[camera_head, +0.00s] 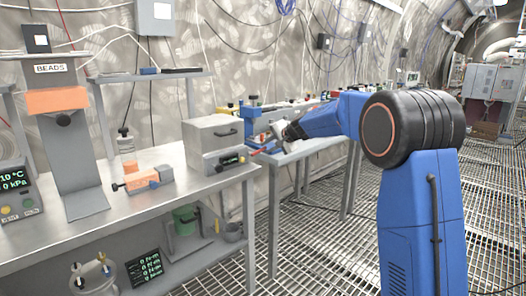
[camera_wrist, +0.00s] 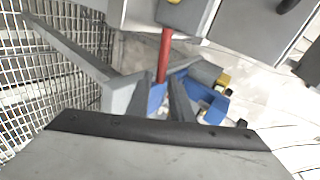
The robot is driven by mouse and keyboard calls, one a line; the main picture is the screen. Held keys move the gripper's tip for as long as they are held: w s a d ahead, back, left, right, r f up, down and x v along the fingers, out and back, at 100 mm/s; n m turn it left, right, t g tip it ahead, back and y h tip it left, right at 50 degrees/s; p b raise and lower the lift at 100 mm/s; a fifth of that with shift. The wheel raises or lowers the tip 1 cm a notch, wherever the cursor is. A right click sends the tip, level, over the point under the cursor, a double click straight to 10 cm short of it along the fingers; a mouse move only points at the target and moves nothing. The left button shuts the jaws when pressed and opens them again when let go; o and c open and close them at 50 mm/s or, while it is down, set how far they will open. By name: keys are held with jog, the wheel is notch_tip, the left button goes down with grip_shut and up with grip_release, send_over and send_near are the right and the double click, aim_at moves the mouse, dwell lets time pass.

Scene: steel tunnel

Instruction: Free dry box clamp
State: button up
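The dry box is probably the grey box (camera_head: 212,140) with a dark handle at the bench's right end; a small display is on the unit below it. A red rod (camera_head: 258,151), probably the clamp's lever, sticks out beside it towards my gripper (camera_head: 285,138). In the wrist view, the red rod (camera_wrist: 165,55) hangs from a grey block with a yellow mark (camera_wrist: 187,14). Its lower end lies between the two dark fingertips of my gripper (camera_wrist: 162,88), which stand apart with a gap. I cannot tell whether either finger touches the rod.
A bench (camera_head: 90,215) carries a BEADS stand (camera_head: 70,150) and an orange-and-grey fixture (camera_head: 142,180). A second bench (camera_head: 315,148) with blue and other equipment stands behind my arm. The grating floor (camera_head: 320,250) is open between the bench and my arm.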

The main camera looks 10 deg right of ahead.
jog(key=v, duration=1)
jog(key=shift+d, duration=0.1)
jog(key=s+d+f+n+g+h, duration=0.1)
jog(key=s+f+n+g, duration=0.15)
jog(key=s, duration=1.35)
jog(key=s+d+f+n+g+h, duration=0.1)
jog(key=s+n, duration=0.2)
jog(key=s, duration=1.3)
jog(key=s+d+f+n+h, duration=0.1)
jog(key=s+f, duration=0.3)
jog(key=s, duration=0.5)
jog(key=s+d+f+n+g+h, duration=0.1)
jog(key=s+d+f+n, duration=0.1)
jog(key=s+f, duration=0.3)
jog(key=s+d+f+n+h, duration=0.1)
jog(key=s+d+f, duration=0.3)
jog(key=s, duration=0.9)
jog(key=shift+f+h, duration=0.2)
jog(key=shift+h, duration=0.1)
jog(key=shift+o, duration=0.6)
jog(key=shift+g, duration=0.25)
